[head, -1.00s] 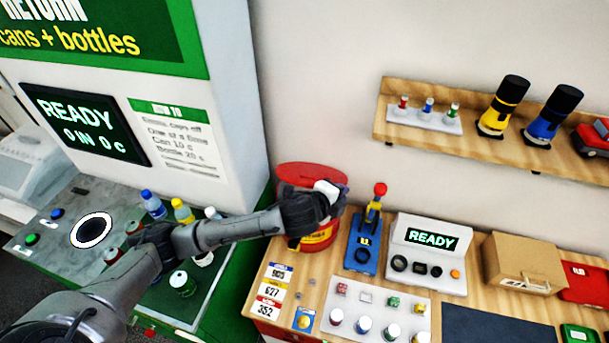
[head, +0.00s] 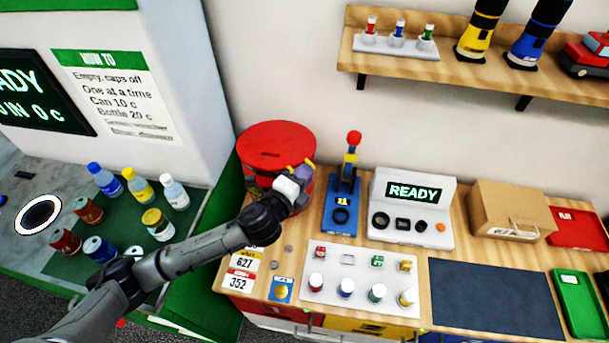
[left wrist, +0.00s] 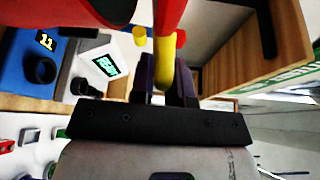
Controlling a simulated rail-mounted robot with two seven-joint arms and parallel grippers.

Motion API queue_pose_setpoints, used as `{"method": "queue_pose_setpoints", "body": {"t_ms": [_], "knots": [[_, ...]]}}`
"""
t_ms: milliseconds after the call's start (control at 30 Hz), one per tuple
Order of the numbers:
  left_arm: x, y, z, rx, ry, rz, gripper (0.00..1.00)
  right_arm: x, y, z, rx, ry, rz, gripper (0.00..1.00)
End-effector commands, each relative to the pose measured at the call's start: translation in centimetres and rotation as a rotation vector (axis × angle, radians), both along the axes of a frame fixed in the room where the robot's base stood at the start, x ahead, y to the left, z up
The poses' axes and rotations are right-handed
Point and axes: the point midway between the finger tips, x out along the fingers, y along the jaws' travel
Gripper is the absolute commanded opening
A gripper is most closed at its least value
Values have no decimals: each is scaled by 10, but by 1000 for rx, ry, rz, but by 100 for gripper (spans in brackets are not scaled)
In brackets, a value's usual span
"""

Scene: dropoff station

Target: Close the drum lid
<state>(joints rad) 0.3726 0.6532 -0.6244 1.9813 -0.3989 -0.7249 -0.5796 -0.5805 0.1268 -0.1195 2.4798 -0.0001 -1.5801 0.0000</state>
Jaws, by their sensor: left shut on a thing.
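The red drum (head: 255,180) stands at the left end of the wooden bench. Its round red lid (head: 275,142), with a slot in it, is over the drum's top; I cannot tell whether it is fully seated. My left gripper (head: 301,171) is at the lid's front right edge. In the left wrist view its dark purple fingers (left wrist: 165,82) are shut on a yellow handle (left wrist: 164,55) beside a red curved part (left wrist: 171,12). The gripper and forearm hide part of the drum's front. My right gripper is not in view.
A blue stand with a red-knobbed lever (head: 354,138) is close right of the drum. Beyond it are a READY console (head: 412,205) and a cardboard box (head: 510,208). Bottles and cans stand on the green counter at left. A shelf (head: 480,75) hangs above.

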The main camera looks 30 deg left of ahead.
Motion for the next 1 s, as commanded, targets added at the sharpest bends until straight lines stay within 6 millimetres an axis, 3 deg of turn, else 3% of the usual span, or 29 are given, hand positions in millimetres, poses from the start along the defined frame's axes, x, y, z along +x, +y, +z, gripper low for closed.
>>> {"method": "queue_pose_setpoints", "body": {"t_ms": [300, 333, 567, 833, 1000], "knots": [[0, 1, -1, 3, 2, 2, 0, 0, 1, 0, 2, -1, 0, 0], [1, 1, -1, 3, 2, 2, 18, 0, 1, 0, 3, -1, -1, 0], [0, 1, -1, 2, 1, 1, 40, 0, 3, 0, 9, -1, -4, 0], [-1, 1, 0, 1, 1, 0, 40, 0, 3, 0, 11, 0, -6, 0], [-16, 2, 0, 1, 1, -1, 40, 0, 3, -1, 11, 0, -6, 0]]}}
